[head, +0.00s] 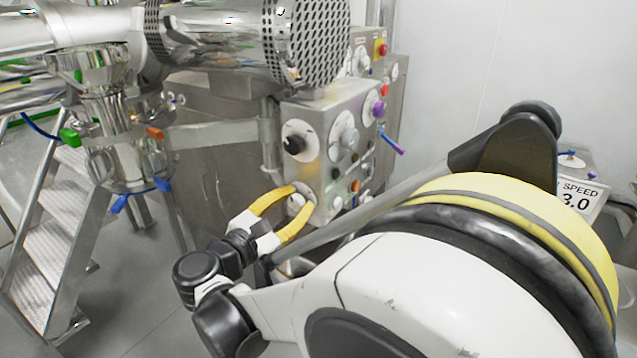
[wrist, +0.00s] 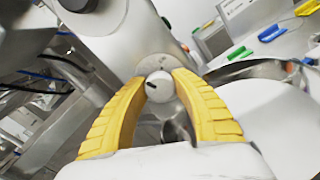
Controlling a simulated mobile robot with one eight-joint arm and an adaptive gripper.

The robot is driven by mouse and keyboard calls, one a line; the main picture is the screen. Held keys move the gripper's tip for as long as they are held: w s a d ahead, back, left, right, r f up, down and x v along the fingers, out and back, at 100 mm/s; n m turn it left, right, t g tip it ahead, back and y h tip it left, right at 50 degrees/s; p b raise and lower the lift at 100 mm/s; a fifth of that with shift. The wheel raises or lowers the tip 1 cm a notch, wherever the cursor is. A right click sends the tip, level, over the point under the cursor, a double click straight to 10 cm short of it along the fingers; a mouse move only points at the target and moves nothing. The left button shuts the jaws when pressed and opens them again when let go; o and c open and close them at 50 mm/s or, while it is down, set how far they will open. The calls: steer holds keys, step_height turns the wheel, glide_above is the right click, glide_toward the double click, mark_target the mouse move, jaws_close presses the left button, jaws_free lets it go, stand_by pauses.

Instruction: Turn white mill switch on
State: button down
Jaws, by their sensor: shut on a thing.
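The white mill switch (head: 296,202) is a small round white knob low on the metal control panel (head: 325,108), partly hidden by my fingers in the head view. In the wrist view the white switch (wrist: 160,90) shows a short dark mark and sits on a grey round plate. My gripper (head: 303,198) has yellow fingers and reaches the panel from the front. In the wrist view my gripper (wrist: 162,78) has one fingertip on each side of the knob, and it is shut on it. Whether the switch is on or off is not clear.
A black knob (head: 295,142) and a large grey dial (head: 345,132) sit above on the same panel. A purple-handled lever (head: 392,145) sticks out to the right. A steel vessel (head: 118,130) and metal stairs (head: 50,235) stand at left.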

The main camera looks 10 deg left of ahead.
steer(key=m, duration=1.2)
steer(key=shift+p, duration=0.35)
steer(key=shift+m, duration=0.3)
steer(key=c, duration=1)
jaws_free()
steer(key=v, duration=1.2)
